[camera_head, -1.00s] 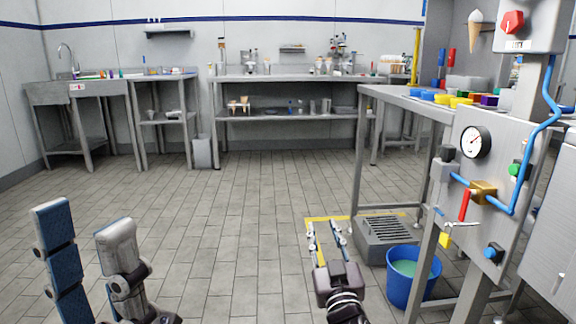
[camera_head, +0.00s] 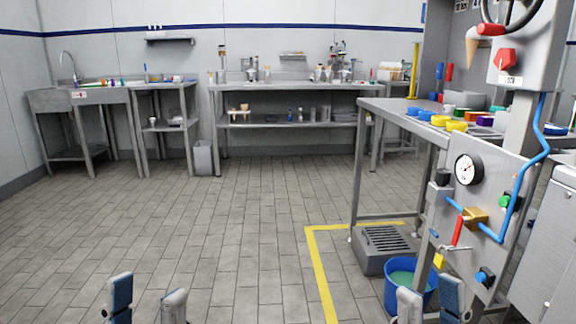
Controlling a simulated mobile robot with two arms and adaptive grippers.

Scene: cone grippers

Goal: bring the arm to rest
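The tiled floor (camera_head: 200,230) ahead is clear. At the right stand a steel table (camera_head: 400,103), a gauge panel (camera_head: 470,205), a grey grated step (camera_head: 372,262) and a blue bucket (camera_head: 395,293). A yellow floor line (camera_head: 322,275) marks a corner. A long bench (camera_head: 290,87) stands at the back.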

